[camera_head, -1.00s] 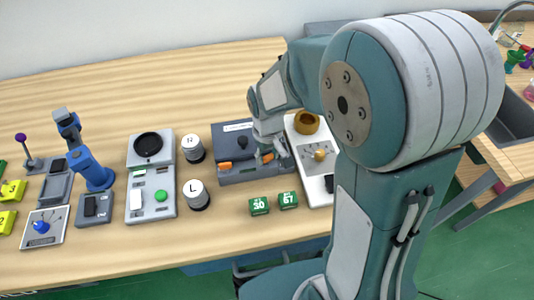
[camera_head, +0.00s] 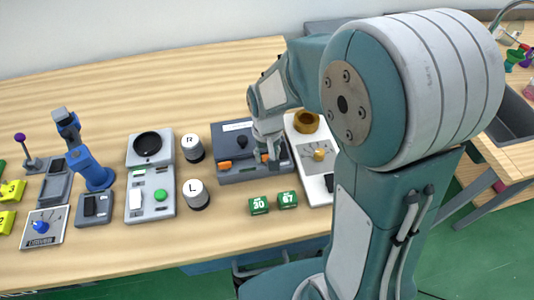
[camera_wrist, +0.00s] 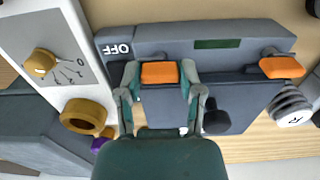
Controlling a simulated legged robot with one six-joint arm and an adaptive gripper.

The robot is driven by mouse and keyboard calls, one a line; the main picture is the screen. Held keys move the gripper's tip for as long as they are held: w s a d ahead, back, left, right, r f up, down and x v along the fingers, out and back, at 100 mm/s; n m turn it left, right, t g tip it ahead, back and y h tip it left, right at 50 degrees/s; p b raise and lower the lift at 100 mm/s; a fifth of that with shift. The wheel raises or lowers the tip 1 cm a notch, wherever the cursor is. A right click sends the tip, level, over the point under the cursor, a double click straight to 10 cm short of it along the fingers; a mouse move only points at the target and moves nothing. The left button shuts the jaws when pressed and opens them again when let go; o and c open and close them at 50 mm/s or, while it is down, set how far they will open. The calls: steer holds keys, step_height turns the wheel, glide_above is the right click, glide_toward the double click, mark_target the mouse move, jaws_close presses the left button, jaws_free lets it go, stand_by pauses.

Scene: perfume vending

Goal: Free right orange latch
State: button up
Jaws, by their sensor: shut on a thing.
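The dark grey box (camera_head: 232,128) stands on the table in the head view. Its left orange latch (camera_head: 225,164) is in plain sight and also shows at the right of the wrist view (camera_wrist: 282,67). The right orange latch (camera_wrist: 160,72) sits beside the OFF lettering in the wrist view. My gripper (camera_wrist: 160,82) has one finger on each side of this latch and is shut on it. In the head view my gripper (camera_head: 271,159) reaches down to the box's front right and hides most of that latch.
A black knob (camera_head: 241,143) rises from the box's middle, close to my gripper. A white panel with a yellow dial (camera_head: 319,154) and a brass ring (camera_head: 306,122) stands close right. Two cylinders (camera_head: 194,193) (camera_head: 192,147) stand left. Green blocks (camera_head: 259,205) lie in front.

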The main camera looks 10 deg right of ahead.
mark_target(267, 155)
steer(key=o, duration=1.1)
steer(key=shift+o, duration=0.2)
steer(key=shift+r, duration=0.1)
step_height(267, 155, up, 12)
steer(key=s+d+r+t, duration=0.2)
steer(key=s+r, duration=0.1)
steer(key=s, duration=0.4)
steer(key=s+d+r+t, duration=0.3)
steer(key=s, duration=0.4)
steer(key=shift+s+d+t, duration=0.15)
steer(key=shift+s+t, duration=0.1)
steer(key=shift+t, duration=0.05)
